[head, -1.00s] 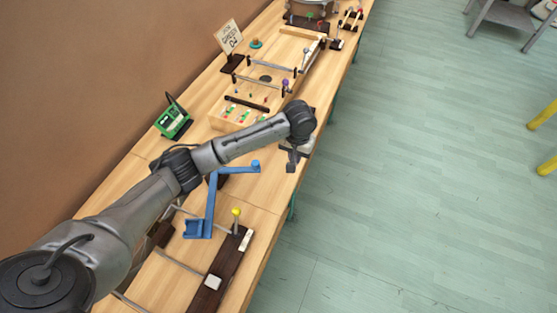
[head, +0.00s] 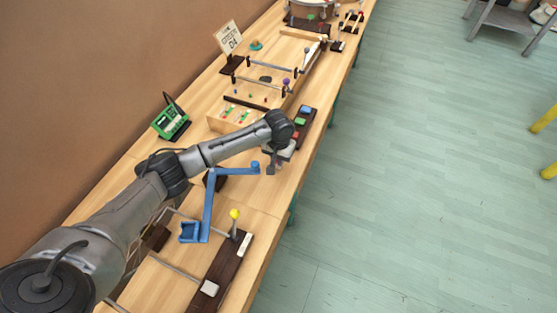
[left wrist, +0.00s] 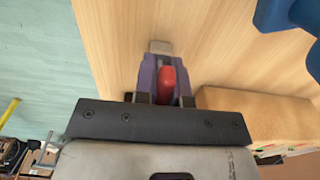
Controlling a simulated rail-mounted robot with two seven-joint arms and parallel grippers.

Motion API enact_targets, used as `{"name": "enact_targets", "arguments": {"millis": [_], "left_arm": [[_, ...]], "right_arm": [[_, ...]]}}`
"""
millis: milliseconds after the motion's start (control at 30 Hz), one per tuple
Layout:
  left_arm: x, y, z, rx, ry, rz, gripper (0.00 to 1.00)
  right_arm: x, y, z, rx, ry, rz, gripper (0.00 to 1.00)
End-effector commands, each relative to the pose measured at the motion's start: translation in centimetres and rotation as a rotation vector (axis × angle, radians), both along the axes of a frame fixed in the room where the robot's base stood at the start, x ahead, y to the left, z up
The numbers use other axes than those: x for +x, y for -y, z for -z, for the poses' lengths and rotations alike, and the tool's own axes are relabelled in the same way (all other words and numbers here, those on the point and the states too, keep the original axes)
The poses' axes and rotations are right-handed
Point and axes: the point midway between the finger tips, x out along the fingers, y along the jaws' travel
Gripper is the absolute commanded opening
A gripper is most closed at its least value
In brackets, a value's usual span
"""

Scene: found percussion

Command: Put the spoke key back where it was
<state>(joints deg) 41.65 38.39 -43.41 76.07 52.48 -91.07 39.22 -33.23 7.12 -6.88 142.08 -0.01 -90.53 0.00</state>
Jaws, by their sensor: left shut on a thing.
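My left gripper (head: 272,168) hangs over the front half of the bench, close to the free end of the blue crank-shaped bracket (head: 208,205). In the left wrist view the left gripper (left wrist: 163,88) is shut on a small red piece (left wrist: 166,82), which I take to be the spoke key. Purple-grey surfaces flank the red piece, and a small grey-tan end (left wrist: 160,47) shows beyond it above the wooden bench. Its full shape is hidden by the fingers. My right gripper is not in view.
A dark block with coloured buttons (head: 303,122) lies beyond my gripper. A green device (head: 171,124) stands by the wall. A wooden box with rods (head: 235,117) is farther back. A dark board with a yellow-knobbed lever (head: 235,215) is nearer. Bare bench (head: 262,195) lies between.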

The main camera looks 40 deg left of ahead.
Motion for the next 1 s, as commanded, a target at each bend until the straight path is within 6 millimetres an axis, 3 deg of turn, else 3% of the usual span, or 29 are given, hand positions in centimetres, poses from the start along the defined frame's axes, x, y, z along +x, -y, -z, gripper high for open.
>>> {"name": "enact_targets", "arguments": {"millis": [367, 400, 667, 1000], "left_arm": [[0.01, 0.04, 0.21, -0.001, 0.000, 0.000, 0.00], [0.00, 0.04, 0.32, 0.000, 0.000, 0.000, 0.12], [0.02, 0.03, 0.32, 0.000, 0.001, 0.000, 0.37], [0.07, 0.02, -0.40, 0.000, 0.002, 0.000, 0.37]], "right_arm": [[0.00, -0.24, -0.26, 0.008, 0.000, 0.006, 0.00], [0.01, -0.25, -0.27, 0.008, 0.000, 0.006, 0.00], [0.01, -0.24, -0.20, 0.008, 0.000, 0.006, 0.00], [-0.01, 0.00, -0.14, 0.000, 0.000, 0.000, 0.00]]}}
